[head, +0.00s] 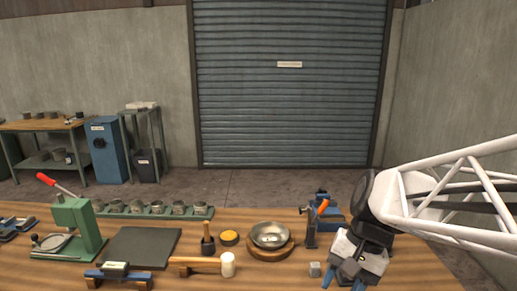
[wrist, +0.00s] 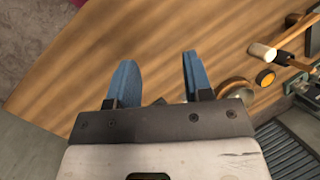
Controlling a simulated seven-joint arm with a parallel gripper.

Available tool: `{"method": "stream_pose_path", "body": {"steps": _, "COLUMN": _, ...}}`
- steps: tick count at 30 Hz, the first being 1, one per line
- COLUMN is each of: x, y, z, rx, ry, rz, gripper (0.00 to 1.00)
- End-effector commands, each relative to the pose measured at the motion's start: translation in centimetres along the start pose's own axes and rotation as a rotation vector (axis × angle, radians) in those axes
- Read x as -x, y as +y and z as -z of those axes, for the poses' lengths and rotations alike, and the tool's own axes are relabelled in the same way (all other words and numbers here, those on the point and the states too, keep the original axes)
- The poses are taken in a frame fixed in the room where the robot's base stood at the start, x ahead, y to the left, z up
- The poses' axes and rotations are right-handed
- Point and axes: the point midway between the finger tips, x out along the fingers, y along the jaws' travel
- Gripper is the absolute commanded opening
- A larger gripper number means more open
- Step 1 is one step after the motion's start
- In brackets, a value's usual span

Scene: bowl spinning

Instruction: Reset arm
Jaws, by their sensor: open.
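My gripper (head: 343,282) is at the right front of the wooden workbench in the head view, with its blue fingers pointing down. A metal bowl (head: 270,234) sits in a round wooden base (head: 271,252) to the left of my gripper. The bowl also shows in part in the wrist view (wrist: 234,86), beside the right finger.
A mallet (head: 215,263), a yellow-topped tin (head: 229,237) and a small grey cube (head: 314,269) are on the bench (head: 205,281). An orange-handled tool on a stand (head: 311,228) stands between the bowl and my arm. A green press (head: 76,228) is at the left.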

Motion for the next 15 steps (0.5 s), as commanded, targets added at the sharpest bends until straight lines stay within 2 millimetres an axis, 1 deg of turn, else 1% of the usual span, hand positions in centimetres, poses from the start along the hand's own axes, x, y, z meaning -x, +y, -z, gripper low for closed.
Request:
{"method": "stream_pose_path", "body": {"steps": 1, "x": 0.1, "y": 0.4, "z": -0.7, "rx": 0.038, "ry": 0.045, "rz": -0.022, "gripper": 0.46}}
{"method": "stream_pose_path", "body": {"steps": 6, "x": 0.3, "y": 2.0, "z": -2.3, "rx": 0.175, "ry": 0.201, "rz": -0.109, "gripper": 0.46}}
{"method": "stream_pose_path", "body": {"steps": 12, "x": 0.7, "y": 3.6, "z": -3.7, "rx": 0.324, "ry": 0.362, "rz": -0.201, "gripper": 0.46}}
{"method": "stream_pose_path", "body": {"steps": 15, "x": 0.8, "y": 4.1, "z": -4.2, "rx": 0.379, "ry": 0.416, "rz": -0.233, "gripper": 0.46}}
